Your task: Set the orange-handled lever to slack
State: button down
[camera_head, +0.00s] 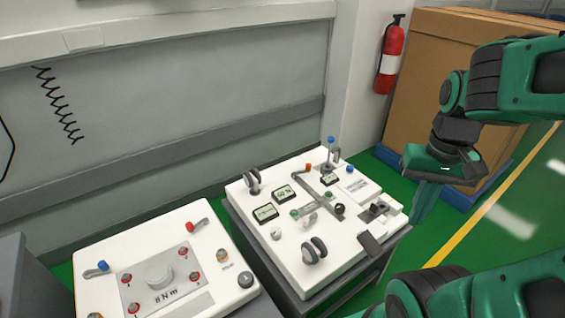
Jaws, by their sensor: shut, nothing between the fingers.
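A small orange handle (307,167) shows at the back of the right-hand cart's white panel, near a grey slotted track. It looks like the orange-handled lever, but its arm is small and its setting and any slack label cannot be read. My gripper (424,207) is at the right, pointing down beyond the right edge of that cart. It is shut and empty, well apart from the orange handle.
The right cart (346,262) also carries blue-tipped handles, small displays, rollers and a dark block. The left cart (137,245) holds a large dial, a red-handled lever (191,227) and a blue one. A fire extinguisher (391,55) and a cardboard box (424,80) stand behind.

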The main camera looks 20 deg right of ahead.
aim_at(308, 166)
jog(key=u, duration=2.1)
jog(key=k, duration=1.05)
jog(key=z, duration=1.95)
jog(key=i, duration=0.95)
jog(key=z, duration=0.05)
